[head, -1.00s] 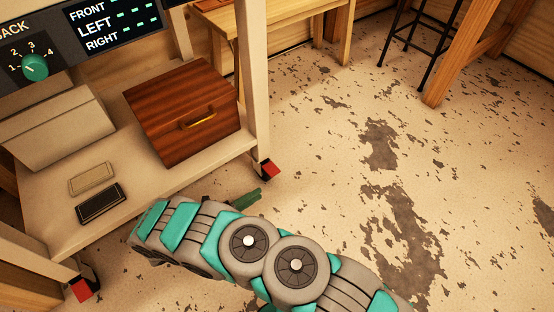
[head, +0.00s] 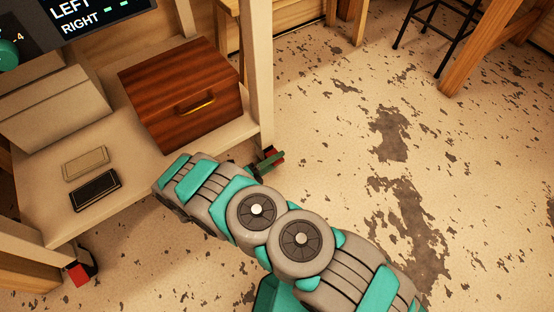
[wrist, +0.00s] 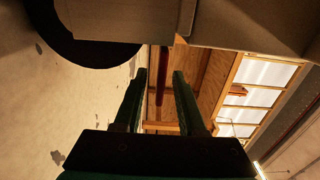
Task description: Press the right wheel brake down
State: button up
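The right wheel brake (head: 277,154) is a small red pedal at the foot of the cart's right front leg, in the head view. My gripper (head: 265,164) has green fingers low in front of it, overlapping part of the red. I cannot tell whether they touch. In the wrist view, my gripper (wrist: 160,75) has two dark green fingers apart with nothing clearly held between them. A dark round shape, perhaps a wheel, fills that view's upper left. The left wheel brake (head: 78,274) is red, at the cart's left front leg.
The cart's lower shelf (head: 130,150) holds a wooden drawer box (head: 180,95), a beige box (head: 55,105) and two small flat blocks. A control panel (head: 100,15) is above. Open floor (head: 340,180) lies to the right; a dark stool (head: 440,35) is farther back.

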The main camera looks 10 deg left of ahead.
grip_shut()
dwell(0.3)
dwell(0.4)
